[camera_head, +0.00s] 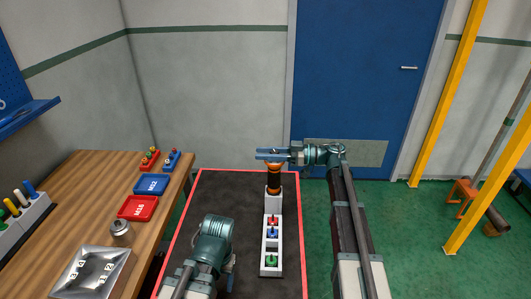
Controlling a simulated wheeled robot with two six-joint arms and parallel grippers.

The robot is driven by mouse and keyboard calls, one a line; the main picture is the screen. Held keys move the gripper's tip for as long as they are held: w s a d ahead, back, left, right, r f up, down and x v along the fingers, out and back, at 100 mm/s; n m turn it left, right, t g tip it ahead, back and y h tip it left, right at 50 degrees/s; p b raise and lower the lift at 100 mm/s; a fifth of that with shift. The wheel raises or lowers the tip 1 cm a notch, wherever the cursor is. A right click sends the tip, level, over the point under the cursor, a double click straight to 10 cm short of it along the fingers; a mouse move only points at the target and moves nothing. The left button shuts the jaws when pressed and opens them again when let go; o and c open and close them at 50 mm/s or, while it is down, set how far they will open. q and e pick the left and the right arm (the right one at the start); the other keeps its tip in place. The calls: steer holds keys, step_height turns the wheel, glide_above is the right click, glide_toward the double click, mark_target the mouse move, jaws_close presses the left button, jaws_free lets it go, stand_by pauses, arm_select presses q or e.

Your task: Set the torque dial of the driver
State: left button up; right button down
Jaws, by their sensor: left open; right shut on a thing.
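The driver (274,180), dark with orange bands, stands upright at the far end of a pale rack on a dark mat (210,200) with a red edge. My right gripper (268,155) comes in from the right and is shut at the driver's top; its fingers hide part of that end. The torque dial and its marks are too small to make out. My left gripper (231,272) is low at the near side of the mat, left of the rack and apart from the driver. It is open, mostly hidden behind its own wrist.
The rack (264,240) holds red, blue and green pieces. The mat's far left is clear.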

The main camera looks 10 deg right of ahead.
steer(key=shift+s+n+g, duration=0.2)
steer(key=shift+n+g, duration=0.6)
steer(key=shift+g, duration=0.4)
steer(key=shift+a, duration=0.1)
steer(key=c, duration=0.5)
jaws_free()
steer(key=shift+c, duration=0.2)
steer(key=d, duration=1.4)
steer(key=shift+s, duration=0.35)
